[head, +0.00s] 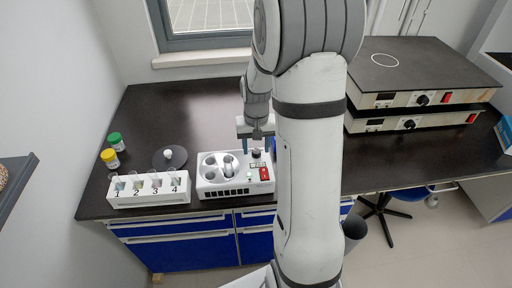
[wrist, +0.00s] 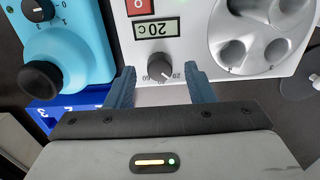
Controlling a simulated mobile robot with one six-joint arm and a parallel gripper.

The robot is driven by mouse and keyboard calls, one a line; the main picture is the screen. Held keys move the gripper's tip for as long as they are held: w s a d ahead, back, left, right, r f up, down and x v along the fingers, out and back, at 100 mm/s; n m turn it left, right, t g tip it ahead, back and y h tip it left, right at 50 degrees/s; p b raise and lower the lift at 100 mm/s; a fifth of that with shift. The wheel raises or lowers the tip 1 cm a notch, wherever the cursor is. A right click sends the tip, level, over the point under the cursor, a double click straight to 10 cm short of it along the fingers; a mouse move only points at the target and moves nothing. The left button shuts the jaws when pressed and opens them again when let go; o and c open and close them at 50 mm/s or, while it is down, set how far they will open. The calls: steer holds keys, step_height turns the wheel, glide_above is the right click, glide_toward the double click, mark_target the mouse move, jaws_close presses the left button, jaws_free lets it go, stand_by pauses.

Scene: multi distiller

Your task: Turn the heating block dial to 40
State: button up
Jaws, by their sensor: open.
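The white heating block (head: 208,192) stands on the dark bench in the head view, below my gripper (head: 258,146). In the wrist view its black dial (wrist: 160,68) lies between the fingertips of my gripper (wrist: 160,72). My gripper is open, with one blue finger on each side of the dial and visible gaps to both. Scale marks, including 20 and 60, show upside down by the dial. The heating block's display (wrist: 156,28) reads 20 c, upside down. Whether the fingertips are level with the dial is hard to tell.
A light blue device (wrist: 88,50) with a black knob (wrist: 40,80) stands close beside the heating block. A white rack (head: 150,198) with numbered vessels stands to its left. Heating plates (head: 425,75) are stacked at right. The bench behind the block is clear.

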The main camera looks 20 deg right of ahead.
steer(key=shift+f, duration=0.5)
steer(key=shift+c, duration=0.3)
steer(key=c, duration=0.9)
